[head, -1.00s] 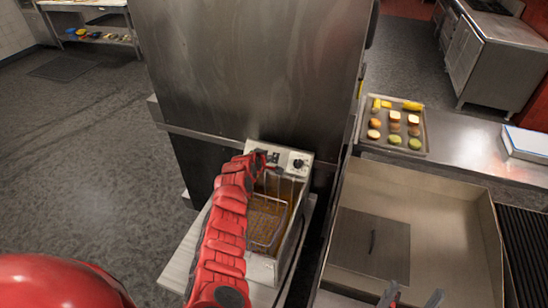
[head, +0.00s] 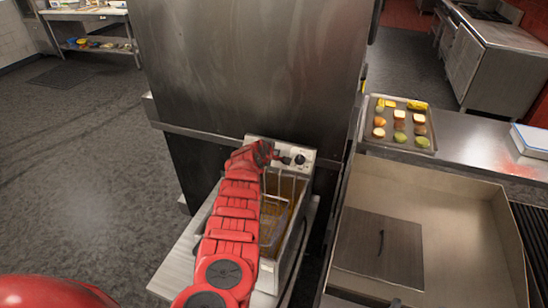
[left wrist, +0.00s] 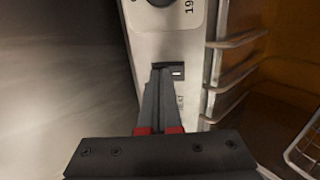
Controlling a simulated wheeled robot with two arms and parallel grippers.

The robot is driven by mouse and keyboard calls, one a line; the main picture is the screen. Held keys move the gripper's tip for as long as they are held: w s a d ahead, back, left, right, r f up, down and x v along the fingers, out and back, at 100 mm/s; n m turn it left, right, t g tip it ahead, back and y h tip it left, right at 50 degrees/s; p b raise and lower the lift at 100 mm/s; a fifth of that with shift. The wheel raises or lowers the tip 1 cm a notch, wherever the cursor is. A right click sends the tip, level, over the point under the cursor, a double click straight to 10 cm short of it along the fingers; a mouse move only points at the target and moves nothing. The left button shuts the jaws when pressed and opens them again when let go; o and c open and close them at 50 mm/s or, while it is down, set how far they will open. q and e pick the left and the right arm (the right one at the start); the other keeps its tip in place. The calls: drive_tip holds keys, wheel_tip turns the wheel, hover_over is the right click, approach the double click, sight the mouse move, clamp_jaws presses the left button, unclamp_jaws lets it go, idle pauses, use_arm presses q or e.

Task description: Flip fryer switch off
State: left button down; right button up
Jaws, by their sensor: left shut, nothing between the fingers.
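The fryer (head: 292,262) stands in front of a tall steel cabinet, with a wire basket (head: 270,225) in its well. Its control panel (head: 310,153) has a dark round knob (head: 300,159). In the left wrist view, a small dark switch (left wrist: 178,72) with a white mark sits on the pale panel. My left gripper (head: 283,158) is at the panel, left of the knob. Its fingers are shut and empty; the tips (left wrist: 160,70) are at the switch's left side and cover part of it. Contact is unclear. Only a possible sliver of my right gripper (head: 398,303) shows at the bottom edge.
The tall steel cabinet (head: 250,70) stands behind the fryer. A steel basin (head: 450,235) with a lid (head: 380,250) is on the right. A food tray (head: 385,143) and a white-blue box (head: 530,140) rest on the counter. Open floor lies left.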

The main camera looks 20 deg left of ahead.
use_arm(q)
drive_tip(key=shift+w+f+b, duration=0.15)
drive_tip(key=shift+f+b, duration=0.1)
drive_tip(key=shift+b, duration=0.35)
drive_tip(key=shift+r, duration=0.35)
drive_tip(key=shift+w+r+p, duration=0.15)
drive_tip(key=shift+r+p, duration=0.35)
drive_tip(key=shift+p, duration=0.15)
drive_tip(key=shift+r, duration=0.1)
